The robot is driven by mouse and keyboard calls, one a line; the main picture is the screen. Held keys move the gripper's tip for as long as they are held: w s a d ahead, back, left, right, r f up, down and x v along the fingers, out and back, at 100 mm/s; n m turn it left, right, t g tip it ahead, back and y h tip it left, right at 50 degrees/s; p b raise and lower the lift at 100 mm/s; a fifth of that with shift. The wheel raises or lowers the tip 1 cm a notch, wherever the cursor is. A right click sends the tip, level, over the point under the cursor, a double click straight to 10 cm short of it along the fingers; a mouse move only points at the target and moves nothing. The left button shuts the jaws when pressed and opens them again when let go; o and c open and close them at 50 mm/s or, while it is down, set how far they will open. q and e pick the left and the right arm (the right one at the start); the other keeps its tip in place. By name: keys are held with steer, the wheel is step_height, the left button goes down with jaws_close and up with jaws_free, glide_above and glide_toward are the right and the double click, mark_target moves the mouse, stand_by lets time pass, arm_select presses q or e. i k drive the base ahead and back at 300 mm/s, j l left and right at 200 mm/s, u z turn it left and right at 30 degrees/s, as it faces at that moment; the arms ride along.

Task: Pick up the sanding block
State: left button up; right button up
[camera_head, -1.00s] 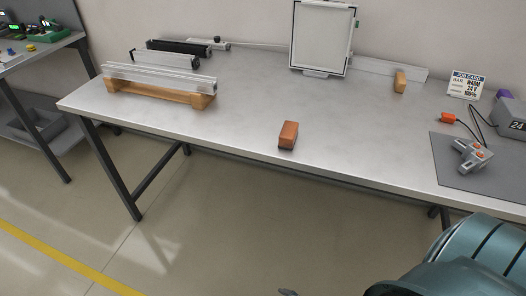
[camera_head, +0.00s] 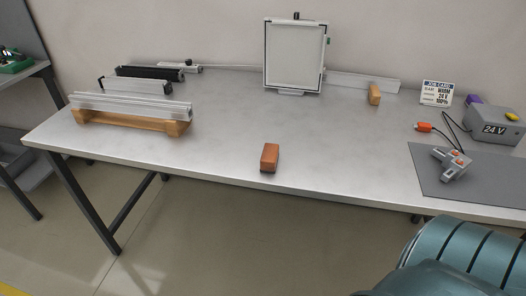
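An orange-brown block (camera_head: 270,157), which looks like the sanding block, lies on the metal table (camera_head: 215,150) near its front edge, at the middle of the view. Nothing touches it. A similar tan wooden block (camera_head: 374,94) stands at the back right, by a metal bar. A teal part of my own arm shows at the bottom right. Neither gripper's fingers are in view.
Metal profiles on a wooden cradle (camera_head: 128,119) lie at the left. A framed panel (camera_head: 295,56) stands at the back. A grey mat (camera_head: 432,182) with a grey-orange tool (camera_head: 452,163) and a 24 V box (camera_head: 492,124) are at the right. The table's middle is clear.

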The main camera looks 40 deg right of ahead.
mark_target(268, 160)
steer(key=i+l, duration=0.1)
steer(key=i, duration=1)
steer(key=z, duration=1.8)
